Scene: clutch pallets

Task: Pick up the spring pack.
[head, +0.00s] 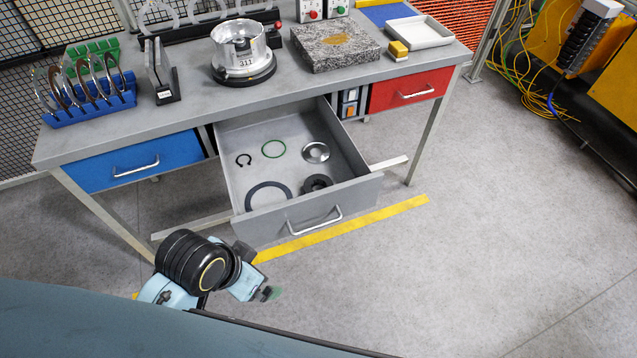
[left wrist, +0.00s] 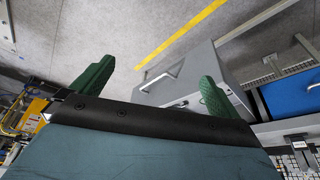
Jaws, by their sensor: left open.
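The grey drawer (head: 262,228) is pulled out and holds several loose parts. They are a black snap ring (head: 244,160), a green ring (head: 273,149), a silver round cup (head: 316,152), a large dark flat ring (head: 250,189) and a thick black ring-shaped part (head: 317,182). I cannot tell for sure which one is the spring pack. My left gripper (head: 271,293) is in front of the drawer, outside it and apart from it. In the left wrist view its green fingers (left wrist: 156,72) are spread with nothing between them. My right gripper is not in view.
The workbench (head: 190,110) carries a blue rack (head: 95,103), a silver drum (head: 240,48), a stone slab (head: 335,50) and a white tray (head: 420,32). A blue drawer (head: 130,165) and a red drawer (head: 408,90) are shut. The floor in front is clear.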

